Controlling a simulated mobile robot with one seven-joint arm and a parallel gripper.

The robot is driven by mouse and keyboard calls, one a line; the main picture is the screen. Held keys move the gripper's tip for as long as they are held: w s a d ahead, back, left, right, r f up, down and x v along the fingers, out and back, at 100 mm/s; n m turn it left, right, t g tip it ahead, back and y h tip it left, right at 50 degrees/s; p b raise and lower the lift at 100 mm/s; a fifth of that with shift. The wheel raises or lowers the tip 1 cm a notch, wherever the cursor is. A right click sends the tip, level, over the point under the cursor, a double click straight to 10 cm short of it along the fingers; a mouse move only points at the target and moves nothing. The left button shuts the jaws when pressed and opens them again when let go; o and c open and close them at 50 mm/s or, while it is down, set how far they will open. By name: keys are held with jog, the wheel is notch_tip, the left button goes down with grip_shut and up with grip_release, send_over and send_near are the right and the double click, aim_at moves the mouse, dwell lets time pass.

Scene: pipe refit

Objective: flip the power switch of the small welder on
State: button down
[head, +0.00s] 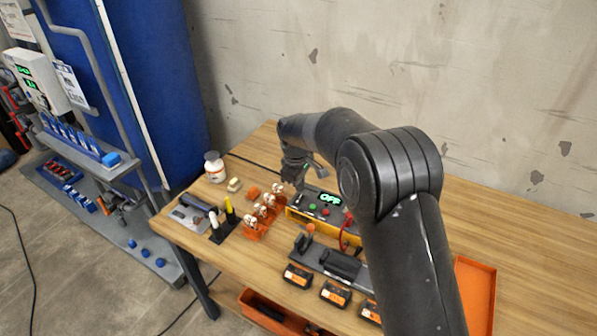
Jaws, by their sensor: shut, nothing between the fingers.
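The small welder (298,212) is a low yellow box with a dark top panel on the wooden bench. Its display (330,199) glows green and reads OFF. A green button and a red button show on the panel, and a red cable runs from its right side. My gripper (298,184) is shut and empty, pointing down above the back left part of the welder. Whether its fingertips touch the panel cannot be told. The power switch is not clearly seen; the gripper or my arm may hide it. My arm also covers the right end of the welder.
Orange holders (257,229) with metal fittings stand left of the welder. A white bottle (214,167) stands at the back left. A dark tool tray and several battery packs (335,294) lie in front. The wall (400,60) is close behind the bench.

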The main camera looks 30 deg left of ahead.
aim_at(299, 200)
jog(key=shift+w+f, duration=0.2)
jog(key=shift+f, duration=1.2)
